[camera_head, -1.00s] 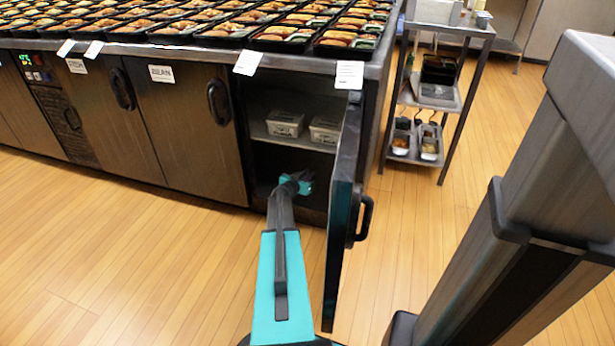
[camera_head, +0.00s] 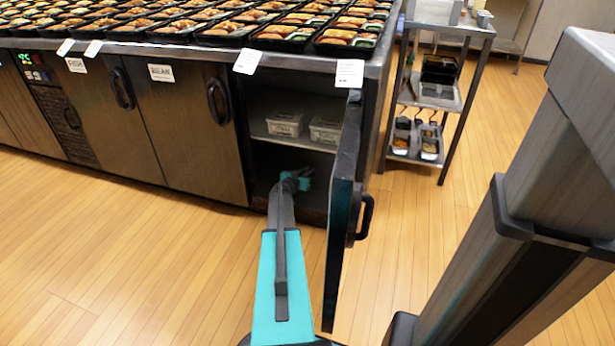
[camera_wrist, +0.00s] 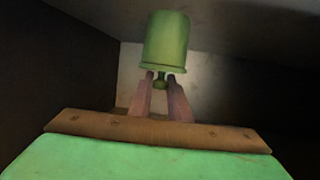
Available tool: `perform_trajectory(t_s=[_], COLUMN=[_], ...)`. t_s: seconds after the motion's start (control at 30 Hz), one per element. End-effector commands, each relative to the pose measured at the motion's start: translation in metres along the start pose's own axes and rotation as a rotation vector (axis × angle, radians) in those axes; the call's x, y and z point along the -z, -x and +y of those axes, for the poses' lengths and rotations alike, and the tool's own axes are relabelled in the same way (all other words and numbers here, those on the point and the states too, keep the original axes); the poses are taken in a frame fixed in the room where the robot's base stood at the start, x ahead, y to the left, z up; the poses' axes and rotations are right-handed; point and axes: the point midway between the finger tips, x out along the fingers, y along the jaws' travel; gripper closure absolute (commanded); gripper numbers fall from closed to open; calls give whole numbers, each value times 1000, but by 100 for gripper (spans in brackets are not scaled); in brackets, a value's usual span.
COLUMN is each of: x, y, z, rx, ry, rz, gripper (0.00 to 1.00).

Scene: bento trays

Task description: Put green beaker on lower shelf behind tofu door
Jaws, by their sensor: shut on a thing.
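In the wrist view a green beaker (camera_wrist: 167,40) stands out beyond my fingers, with a narrow stem at its near end. My gripper (camera_wrist: 161,80) is shut on this stem. In the head view my gripper (camera_head: 304,174) is inside the open cabinet, in the dark space under the upper shelf (camera_head: 292,140). The beaker cannot be made out there. The open door (camera_head: 343,215) stands to the right of my arm, seen nearly edge-on; no label on it is readable. The lower shelf is mostly in shadow and partly behind my arm.
Two pale containers (camera_head: 284,124) (camera_head: 325,131) sit on the upper shelf. Closed doors (camera_head: 185,125) line the left side. Filled bento trays (camera_head: 285,38) cover the counter. A metal cart (camera_head: 437,100) stands at the right. The wooden floor in front is clear.

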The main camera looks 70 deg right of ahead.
Motion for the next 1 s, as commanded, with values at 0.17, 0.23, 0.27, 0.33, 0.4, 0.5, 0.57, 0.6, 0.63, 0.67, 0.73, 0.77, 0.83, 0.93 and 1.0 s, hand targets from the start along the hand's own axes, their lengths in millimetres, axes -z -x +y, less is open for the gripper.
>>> perform_trajectory(t_s=[0.17,0.23,0.27,0.33,0.4,0.5,0.57,0.6,0.63,0.67,0.73,0.77,0.83,0.93,1.0], x=[-18,-20,-20,-20,-20,-20,-21,-21,-21,-22,-22,-22,-23,-22,-22], y=[-6,-6,-6,-6,-6,-6,-6,-6,-6,-6,-7,-7,-7,-7,-7], z=[0,0,0,0,0,0,0,0,0,0,0,0,0,0,0], rx=[0,0,0,0,0,0,0,0,0,0,0,0,0,0,0], ry=[1,0,0,0,0,0,0,0,0,0,0,0,0,0,0], rz=[1,1,1,1,1,1,1,1,1,1,1,1,1,1,1], gripper=[100,100,100,100,100,100,100,100,100,100,100,100,100,72,65])
